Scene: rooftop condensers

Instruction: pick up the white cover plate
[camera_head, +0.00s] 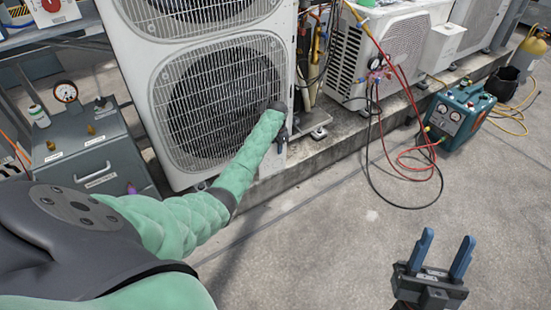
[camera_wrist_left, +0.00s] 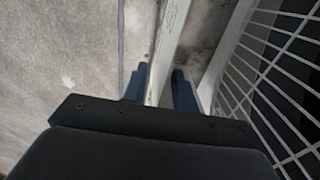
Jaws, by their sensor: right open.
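The white cover plate (camera_wrist_left: 168,40) shows in the left wrist view as a narrow pale strip with faint print, seen nearly edge-on. It runs between the two blue fingers of my left gripper (camera_wrist_left: 160,85), which sit close on either side of it. In the head view my left gripper (camera_head: 283,136) is low at the right front corner of the white condenser (camera_head: 132,70), and my arm hides part of that corner. My right gripper (camera_head: 436,262) is open and empty over the concrete at lower right.
A teal recovery machine (camera_head: 460,115) stands on the ground at right with red and black hoses (camera_head: 400,150). A grey toolbox (camera_head: 95,155) is at left. A concrete curb (camera_head: 335,140) runs under the condensers. The floor in front is mostly clear.

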